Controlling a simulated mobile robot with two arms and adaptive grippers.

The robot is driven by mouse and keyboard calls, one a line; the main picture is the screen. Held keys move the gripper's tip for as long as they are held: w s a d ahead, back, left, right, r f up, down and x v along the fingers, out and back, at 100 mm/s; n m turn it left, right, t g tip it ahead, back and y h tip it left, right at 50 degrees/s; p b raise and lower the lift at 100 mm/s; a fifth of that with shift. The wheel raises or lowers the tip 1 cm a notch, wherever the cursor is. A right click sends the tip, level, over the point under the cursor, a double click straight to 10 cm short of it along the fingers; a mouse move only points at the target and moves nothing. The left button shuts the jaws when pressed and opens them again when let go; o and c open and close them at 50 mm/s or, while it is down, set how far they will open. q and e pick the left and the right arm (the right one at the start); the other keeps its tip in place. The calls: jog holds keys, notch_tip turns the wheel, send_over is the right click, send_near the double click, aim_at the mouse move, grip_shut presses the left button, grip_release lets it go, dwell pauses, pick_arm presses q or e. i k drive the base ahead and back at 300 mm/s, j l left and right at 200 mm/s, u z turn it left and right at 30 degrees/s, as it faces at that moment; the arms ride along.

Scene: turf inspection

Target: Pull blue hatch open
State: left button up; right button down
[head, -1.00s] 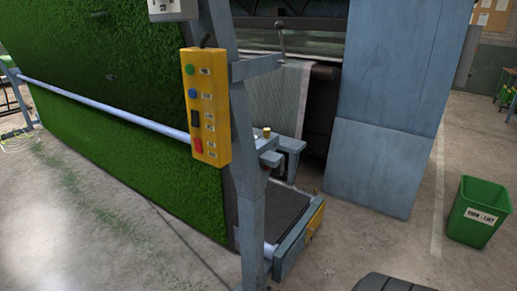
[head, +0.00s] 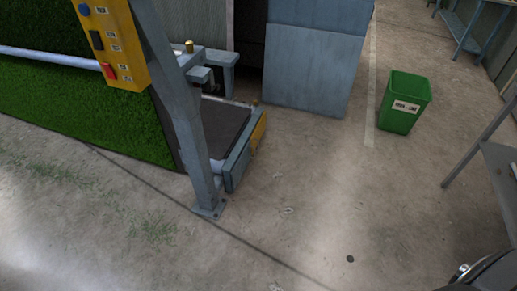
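A blue-grey panel (head: 315,72) stands upright on the side of the turf machine, at the top middle of the head view. Its upper part is cut off by the picture's top edge. No handle shows on it, and I cannot tell whether it is the blue hatch. Neither of my grippers is in view. A dark rounded part with a bright metal edge at the bottom right corner is too cut off to identify.
A yellow control box (head: 112,45) hangs on a blue-grey post (head: 188,120) beside green turf (head: 70,110). A low dark tray (head: 222,128) juts out. A green bin (head: 404,103) stands right of the panel. A grey table (head: 502,165) is at the right edge. The middle floor is clear.

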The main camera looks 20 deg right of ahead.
aim_at(239, 168)
jog(key=z, duration=0.4)
jog(key=i+l+u, duration=0.1)
jog(key=i+l, duration=0.9)
jog(key=l, duration=0.2)
jog(key=u, duration=0.05)
